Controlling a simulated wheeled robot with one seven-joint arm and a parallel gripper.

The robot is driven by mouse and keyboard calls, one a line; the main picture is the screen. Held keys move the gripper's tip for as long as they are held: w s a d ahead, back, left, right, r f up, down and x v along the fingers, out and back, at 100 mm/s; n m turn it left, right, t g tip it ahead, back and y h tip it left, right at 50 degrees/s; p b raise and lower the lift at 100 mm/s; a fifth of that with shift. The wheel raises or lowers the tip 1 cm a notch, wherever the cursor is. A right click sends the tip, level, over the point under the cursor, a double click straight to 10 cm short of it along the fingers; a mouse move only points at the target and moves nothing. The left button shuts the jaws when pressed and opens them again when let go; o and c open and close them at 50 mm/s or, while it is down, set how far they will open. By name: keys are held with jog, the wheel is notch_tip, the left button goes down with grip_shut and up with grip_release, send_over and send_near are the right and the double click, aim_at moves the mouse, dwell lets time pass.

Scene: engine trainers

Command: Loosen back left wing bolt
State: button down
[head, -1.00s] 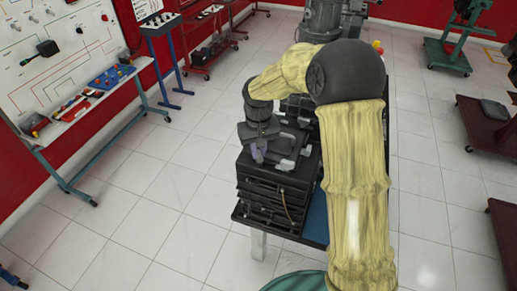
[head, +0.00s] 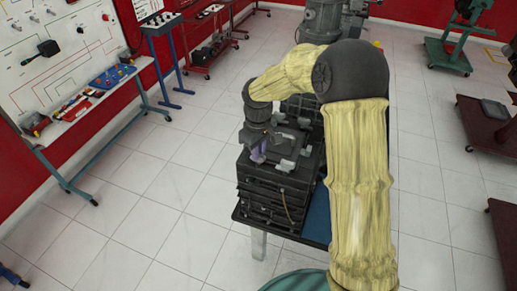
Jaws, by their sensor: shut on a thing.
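My gripper (head: 259,153) is at the top left of a black, ribbed engine unit (head: 273,190), pointing down at its upper face. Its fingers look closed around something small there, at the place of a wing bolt. The bolt itself is too small and too covered by the fingers to make out. Light grey metal parts (head: 285,166) show on the unit's top, just right of my gripper. My arm hides the right side and much of the back of the unit.
The unit stands on a stand with a blue surface (head: 316,215) and a pale leg. A blue-legged table (head: 162,29) and a wall bench (head: 92,102) stand to the left. Dark red carts (head: 484,150) are at the right. White tiled floor is clear between.

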jog(key=shift+a+r+n+p, duration=0.15)
jog(key=shift+n+p, duration=0.25)
jog(key=shift+n, duration=1.9)
jog(key=c, duration=1.4)
grip_release()
notch_tip(320, 180, up, 17)
jog(key=b, duration=0.4)
jog(key=shift+r, duration=0.15)
jog(key=shift+s, duration=0.1)
